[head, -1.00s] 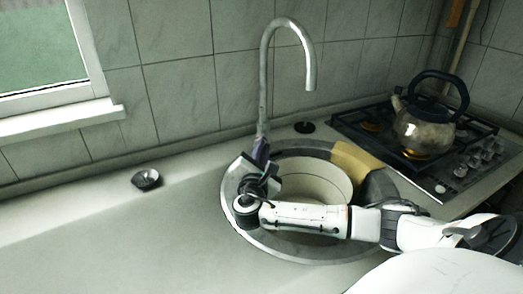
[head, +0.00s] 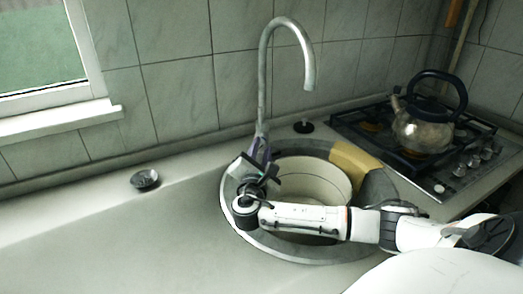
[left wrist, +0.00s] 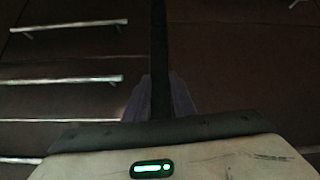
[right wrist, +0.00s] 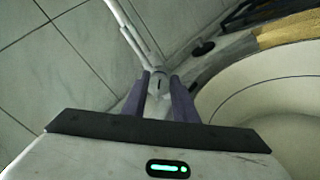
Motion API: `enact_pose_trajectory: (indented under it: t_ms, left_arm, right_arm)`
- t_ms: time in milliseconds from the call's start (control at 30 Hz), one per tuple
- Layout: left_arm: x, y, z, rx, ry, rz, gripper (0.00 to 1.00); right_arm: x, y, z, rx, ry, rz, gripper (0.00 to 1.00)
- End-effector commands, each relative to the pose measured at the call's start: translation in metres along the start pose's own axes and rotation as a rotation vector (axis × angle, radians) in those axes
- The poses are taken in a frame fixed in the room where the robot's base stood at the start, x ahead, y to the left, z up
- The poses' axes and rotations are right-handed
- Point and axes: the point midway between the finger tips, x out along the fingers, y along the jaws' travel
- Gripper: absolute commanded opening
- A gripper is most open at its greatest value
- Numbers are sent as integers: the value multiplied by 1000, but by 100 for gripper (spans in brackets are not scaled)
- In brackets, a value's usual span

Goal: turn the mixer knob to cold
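The grey mixer tap (head: 263,95) with its tall curved spout stands behind the round sink. My right gripper (head: 262,148) reaches up to the tap's base from the front. In the right wrist view the tap's lower body with the knob (right wrist: 158,82) shows between and just beyond the two purple fingertips (right wrist: 160,84). The fingers are apart; whether they touch the knob I cannot tell. The knob is mostly hidden in the head view. My left gripper (left wrist: 160,82) shows only in the left wrist view, its fingers slightly apart with a dark strip between them, holding nothing visible.
A kettle (head: 425,132) stands on the stove (head: 465,165) at right. A small metal bowl-like item (head: 145,179) lies on the counter (head: 130,245), which is clear at left.

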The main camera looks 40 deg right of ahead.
Motion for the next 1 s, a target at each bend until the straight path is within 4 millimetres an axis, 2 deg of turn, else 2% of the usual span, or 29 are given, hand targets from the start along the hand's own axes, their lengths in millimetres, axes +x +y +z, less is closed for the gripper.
enact_pose_trajectory:
  t_ms: [167,400,533,700,1000]
  left_arm:
    - [1,0,0,0,0,0,23]
    - [2,0,2,0,0,0,23]
    - [2,0,2,0,0,0,23]
    - [3,0,2,0,0,0,23]
    - [3,0,3,0,0,0,23]
  right_arm:
    - [-21,0,-2,1,4,1,26]
    - [-70,-1,-2,2,5,0,26]
    - [-89,-1,-2,1,5,-1,26]
    - [-101,-1,-1,0,2,-1,26]
    - [-102,-1,0,0,1,-1,26]
